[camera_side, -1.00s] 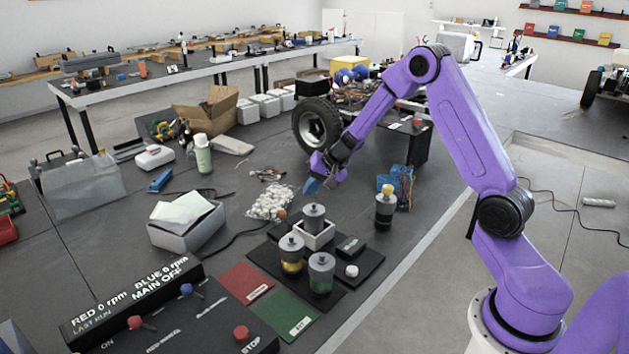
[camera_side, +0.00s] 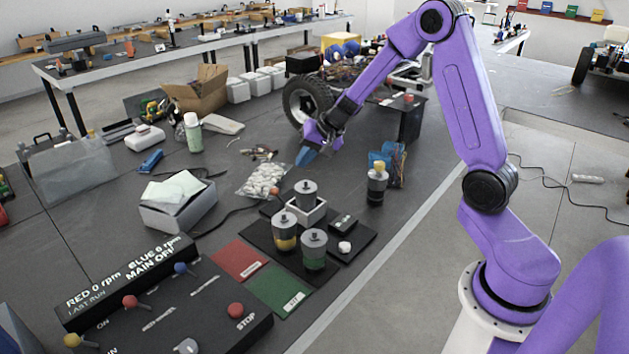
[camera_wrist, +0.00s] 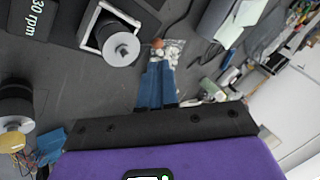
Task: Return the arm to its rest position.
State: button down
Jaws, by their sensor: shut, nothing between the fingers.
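My gripper (camera_side: 302,159) hangs in the air at the end of my raised purple arm, its blue fingers pointing down. In the side view it appears above the bench, between the chassis wheel and the grey-topped motors. In the wrist view the gripper (camera_wrist: 158,64) has its two blue fingers side by side, shut with nothing between them. The robot chassis wheel (camera_side: 308,100) is behind the gripper, and my forearm hides part of the chassis. My elbow is high and bent.
One motor (camera_side: 306,194) stands in a white square holder; two motors (camera_side: 285,232) (camera_side: 314,250) stand in front. Another motor (camera_side: 377,184) stands to the right. A bag of white pieces (camera_side: 264,180) lies near the gripper. The control panel (camera_side: 160,300) reads RED 0 rpm, BLUE 0 rpm, MAIN OFF.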

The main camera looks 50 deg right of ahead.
jog(key=s+a+r+n+g+y, duration=0.1)
jog(key=s+a+r+n+g, duration=0.1)
jog(key=s+a+n, duration=0.5)
jog(key=s+a+r+n+g+y, duration=0.2)
jog(key=s+a+r+n+g, duration=0.1)
jog(key=s+a, duration=0.8)
jog(key=s+d+n+h, duration=0.2)
jog(key=s+n, duration=0.3)
jog(key=s, duration=0.4)
jog(key=s+d+r+n+g+h, duration=0.1)
jog(key=s+n, duration=0.4)
jog(key=s, duration=0.5)
jog(key=shift+s+d+n+h, duration=0.15)
jog(key=shift+d+n+h, duration=0.15)
jog(key=shift+d+h, duration=0.55)
